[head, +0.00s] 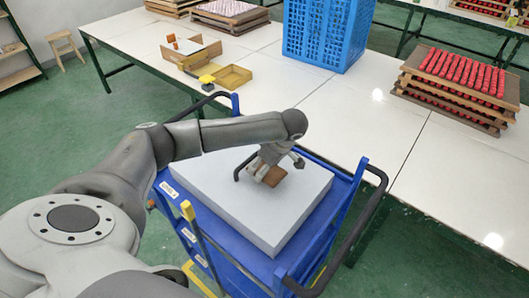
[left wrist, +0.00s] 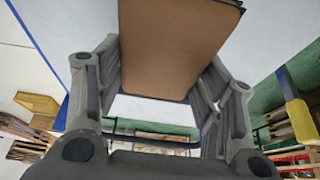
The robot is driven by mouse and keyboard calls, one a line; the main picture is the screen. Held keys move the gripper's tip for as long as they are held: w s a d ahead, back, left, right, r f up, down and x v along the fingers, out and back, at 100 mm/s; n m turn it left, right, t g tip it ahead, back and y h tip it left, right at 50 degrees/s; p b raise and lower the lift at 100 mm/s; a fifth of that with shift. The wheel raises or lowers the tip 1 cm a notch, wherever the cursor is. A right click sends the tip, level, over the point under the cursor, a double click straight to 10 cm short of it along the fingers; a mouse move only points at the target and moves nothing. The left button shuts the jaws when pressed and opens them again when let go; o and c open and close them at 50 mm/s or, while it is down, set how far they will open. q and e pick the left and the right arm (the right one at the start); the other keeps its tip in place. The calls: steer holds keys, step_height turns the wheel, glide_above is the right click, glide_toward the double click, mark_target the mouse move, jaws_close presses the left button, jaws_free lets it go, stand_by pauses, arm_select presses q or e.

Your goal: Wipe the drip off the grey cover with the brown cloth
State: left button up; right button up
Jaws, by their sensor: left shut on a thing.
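The grey cover (head: 222,190) is a pale, flat slab lying on top of the blue cart. My left gripper (head: 266,170) is over its right part, shut on the brown cloth (head: 274,178). The cloth is at or just above the cover's surface; I cannot tell if it touches. In the left wrist view the cloth (left wrist: 170,45) is a flat brown sheet between the two fingers (left wrist: 160,85). I see no drip on the cover; the gripper and cloth hide part of it. My right gripper is not in view.
The blue cart (head: 290,255) has black handles (head: 372,215) at its ends. Much of the cover's top is clear.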

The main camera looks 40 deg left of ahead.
arm_select(q)
step_height(320, 180, up, 2)
steer(key=shift+d+r+p, duration=0.1)
steer(key=shift+d+p, duration=0.05)
steer(key=shift+p, duration=0.25)
steer(key=shift+a+r+p, duration=0.25)
steer(key=shift+r+p, duration=0.3)
steer(key=shift+r, duration=0.65)
steer(key=shift+d+r, duration=0.1)
steer(key=shift+d, duration=0.05)
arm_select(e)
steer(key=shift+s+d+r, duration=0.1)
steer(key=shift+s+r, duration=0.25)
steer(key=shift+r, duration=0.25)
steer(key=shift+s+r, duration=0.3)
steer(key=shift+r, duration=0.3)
